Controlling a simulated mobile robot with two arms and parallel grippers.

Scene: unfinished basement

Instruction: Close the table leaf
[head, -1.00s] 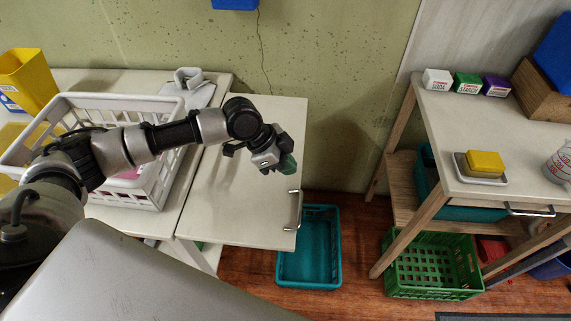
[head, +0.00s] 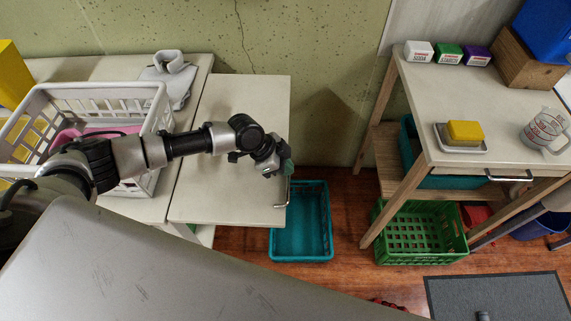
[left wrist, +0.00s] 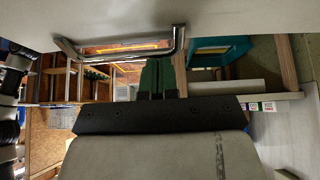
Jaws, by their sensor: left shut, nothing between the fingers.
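The table leaf (head: 225,120) is a pale panel at the right end of the white table (head: 85,70). It looks roughly level with the top, with a thin seam between them. A metal bar handle (head: 284,203) sits at the leaf's right edge. My left gripper (head: 287,167) is over the leaf's right edge, just beyond the handle. In the left wrist view, its green fingertips (left wrist: 158,75) are together and empty, beside the handle (left wrist: 125,57). I cannot tell if they touch it. My right gripper is not in view.
A white basket (head: 150,100) and a folded grey cloth (head: 172,75) are on the table. A teal crate (head: 300,250) is on the floor right of the leaf. A wooden workbench (head: 440,90) stands farther right, with a green crate (head: 420,240) below.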

